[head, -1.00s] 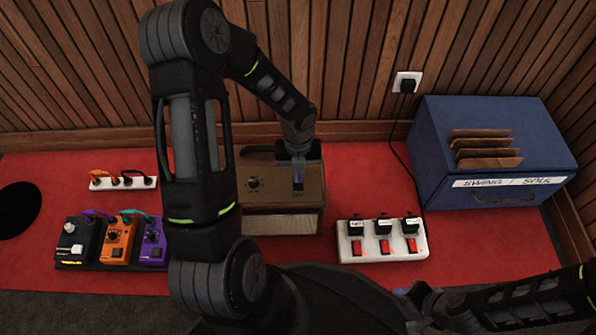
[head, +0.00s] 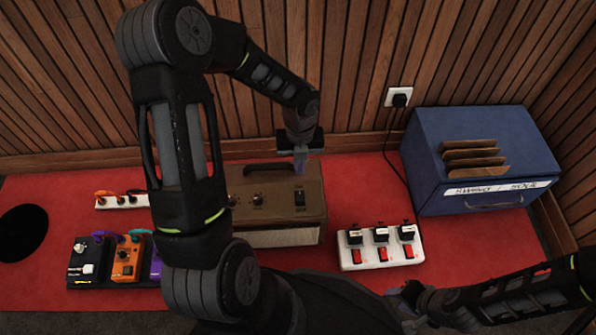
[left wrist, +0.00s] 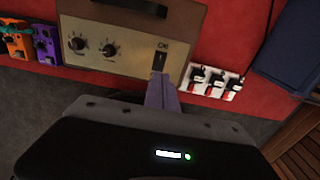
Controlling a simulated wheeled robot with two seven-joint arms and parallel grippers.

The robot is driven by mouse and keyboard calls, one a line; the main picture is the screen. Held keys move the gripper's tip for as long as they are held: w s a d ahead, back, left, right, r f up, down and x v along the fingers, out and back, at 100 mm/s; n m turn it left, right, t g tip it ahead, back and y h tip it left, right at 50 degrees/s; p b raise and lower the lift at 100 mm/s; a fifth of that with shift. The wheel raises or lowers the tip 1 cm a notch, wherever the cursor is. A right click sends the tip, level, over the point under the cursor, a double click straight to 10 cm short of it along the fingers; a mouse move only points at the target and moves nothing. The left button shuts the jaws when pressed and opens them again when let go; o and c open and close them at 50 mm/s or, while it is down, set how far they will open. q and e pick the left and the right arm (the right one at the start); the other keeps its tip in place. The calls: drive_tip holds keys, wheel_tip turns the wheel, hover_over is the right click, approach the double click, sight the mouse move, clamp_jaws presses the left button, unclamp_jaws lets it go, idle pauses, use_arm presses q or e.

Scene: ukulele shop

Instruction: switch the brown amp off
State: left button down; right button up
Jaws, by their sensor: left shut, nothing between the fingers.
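My left gripper (head: 301,166) is shut and empty, at the amp's far edge beyond the switch. In the left wrist view its fingers (left wrist: 162,92) point toward the switch, apparently clear of it. My right gripper (head: 408,296) is low at the right, its fingers unclear.
A white power strip (head: 382,256) with red switches and black plugs lies right of the amp. A blue box (head: 480,155) stands further right. Pedals (head: 127,262) and a small white strip (head: 118,202) lie left. A wall outlet (head: 399,96) holds a plug.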

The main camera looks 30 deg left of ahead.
use_arm(q)
drive_tip(key=r, duration=0.2)
drive_tip(key=shift+w+a+r+p, duration=0.15)
drive_tip(key=shift+w+r+p, duration=0.05)
drive_tip(key=shift+r+p, duration=0.2)
idle(0.3)
